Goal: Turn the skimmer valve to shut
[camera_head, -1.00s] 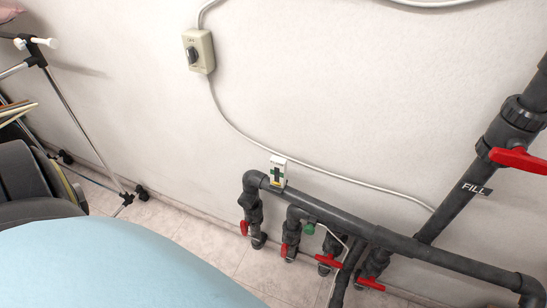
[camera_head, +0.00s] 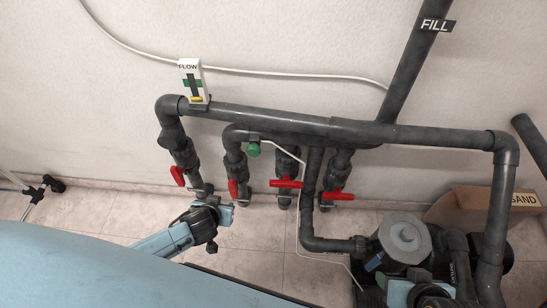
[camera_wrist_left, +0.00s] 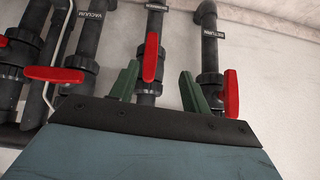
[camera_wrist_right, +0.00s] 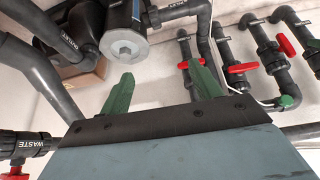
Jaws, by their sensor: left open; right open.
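The skimmer valve appears to be the one with the lengthwise red handle (camera_wrist_left: 150,57) in the left wrist view; its label (camera_wrist_left: 157,7) is hard to read. In the head view it seems to be the second red handle (camera_head: 233,190) from the left, pointing along its pipe. My left gripper (camera_wrist_left: 161,70) is open and empty, with that handle showing between its green fingers. Contact is not visible. My right gripper (camera_wrist_right: 162,72) is open and empty, with the pump lid (camera_wrist_right: 125,42) beyond it. In the head view neither fingertip pair is clear.
Neighbouring handles are close: VACUUM (camera_wrist_left: 55,75) is crosswise, RETURN (camera_wrist_left: 231,93) lengthwise. A grey pipe (camera_head: 290,122) with a flow gauge (camera_head: 191,78) runs above the valves. The pump (camera_head: 402,240) and a sand box (camera_head: 465,207) stand at right. Bare floor tiles (camera_head: 255,250) show in front.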

